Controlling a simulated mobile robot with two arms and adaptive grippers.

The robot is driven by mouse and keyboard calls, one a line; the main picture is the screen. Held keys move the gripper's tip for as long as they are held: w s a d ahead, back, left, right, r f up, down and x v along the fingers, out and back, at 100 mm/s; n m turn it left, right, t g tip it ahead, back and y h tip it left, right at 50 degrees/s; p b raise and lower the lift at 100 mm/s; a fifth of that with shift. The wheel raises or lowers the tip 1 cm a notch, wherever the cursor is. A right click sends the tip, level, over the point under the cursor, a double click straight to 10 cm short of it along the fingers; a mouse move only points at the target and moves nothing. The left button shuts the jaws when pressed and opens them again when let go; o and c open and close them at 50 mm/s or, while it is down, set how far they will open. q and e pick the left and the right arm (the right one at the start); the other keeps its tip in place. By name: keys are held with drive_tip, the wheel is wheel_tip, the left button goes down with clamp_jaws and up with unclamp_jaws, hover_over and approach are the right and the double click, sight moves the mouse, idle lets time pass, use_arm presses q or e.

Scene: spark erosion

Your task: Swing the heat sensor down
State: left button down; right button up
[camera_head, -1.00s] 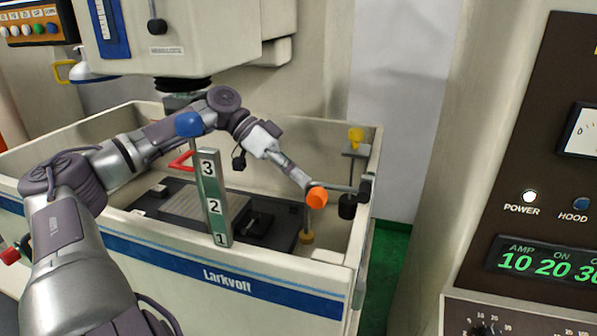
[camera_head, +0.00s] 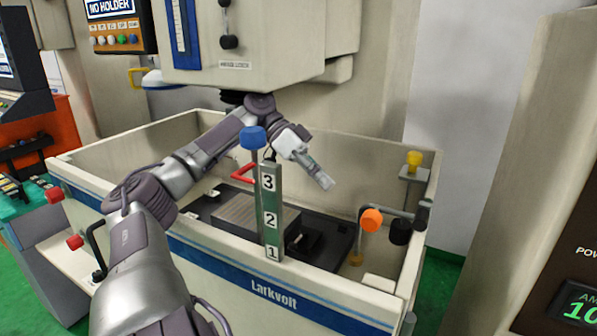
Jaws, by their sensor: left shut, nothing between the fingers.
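What I take to be the heat sensor has an orange knob (camera_head: 371,219) on a grey arm that runs level from a black pivot at the tank's right wall. A thin rod hangs from it to a brass-coloured tip (camera_head: 356,259) low inside the tank. My left gripper (camera_head: 324,181) is shut and empty, pointing down to the right. In the picture it is up and left of the orange knob, with a clear gap between them. My right gripper is not in view.
The cream tank (camera_head: 300,293) surrounds a dark worktable. A green level gauge (camera_head: 269,213) with a blue knob (camera_head: 252,138) stands at its front wall, in front of my left arm. The machine head (camera_head: 260,40) hangs above. A yellow knob (camera_head: 414,159) sits at the back right corner.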

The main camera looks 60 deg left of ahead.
use_arm(q)
drive_tip(key=s+a, duration=0.2)
drive_tip(key=a, duration=0.5)
drive_tip(key=shift+s, duration=0.35)
drive_tip(key=shift+a, duration=0.1)
